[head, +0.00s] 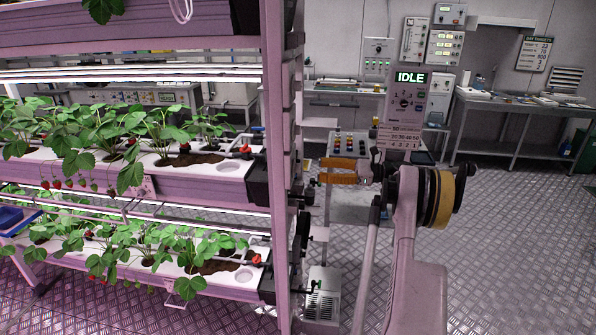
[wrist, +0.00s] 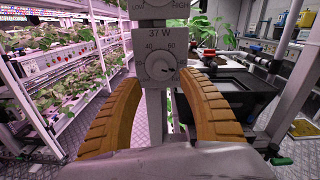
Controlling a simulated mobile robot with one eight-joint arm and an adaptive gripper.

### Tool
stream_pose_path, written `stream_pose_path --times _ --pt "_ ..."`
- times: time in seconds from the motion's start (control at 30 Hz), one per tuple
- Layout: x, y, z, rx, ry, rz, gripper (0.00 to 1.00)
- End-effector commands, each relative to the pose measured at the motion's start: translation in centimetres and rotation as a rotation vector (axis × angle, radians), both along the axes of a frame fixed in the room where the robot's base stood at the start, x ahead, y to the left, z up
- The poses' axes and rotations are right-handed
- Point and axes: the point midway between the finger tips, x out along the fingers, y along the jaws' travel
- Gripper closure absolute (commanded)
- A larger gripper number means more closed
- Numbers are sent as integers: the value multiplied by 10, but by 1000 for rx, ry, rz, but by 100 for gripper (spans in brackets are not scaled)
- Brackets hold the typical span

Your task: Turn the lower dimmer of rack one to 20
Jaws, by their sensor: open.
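In the wrist view a grey dimmer box (wrist: 154,42) on a post bears a "37 W" readout, scale marks 40 and 60, and a round knob (wrist: 163,67). The knob's exact pointer setting is too small to read. Part of another panel marked LOW and HIGH (wrist: 165,5) shows above it. My gripper (wrist: 159,82) is open, with its two orange-brown fingers spread on either side of the knob and nothing between them. In the head view my gripper (head: 322,171) points left towards the end post of the planted rack (head: 273,130). The dimmer is not clearly visible there.
Strawberry trays (head: 110,178) fill the rack at left. A panel reading IDLE (head: 410,78) and a cart with coloured buttons (head: 350,145) stand behind my arm. Benches (head: 520,110) line the back wall. The floor at right is clear.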

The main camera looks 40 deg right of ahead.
Motion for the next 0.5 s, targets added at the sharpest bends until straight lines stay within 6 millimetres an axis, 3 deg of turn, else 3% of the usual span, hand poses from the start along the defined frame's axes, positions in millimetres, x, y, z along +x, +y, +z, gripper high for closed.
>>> stream_pose_path --times 0.3,0.5 --pt "44 40 -2 -2 0 1 52" --pt "53 48 -1 -3 0 0 52"
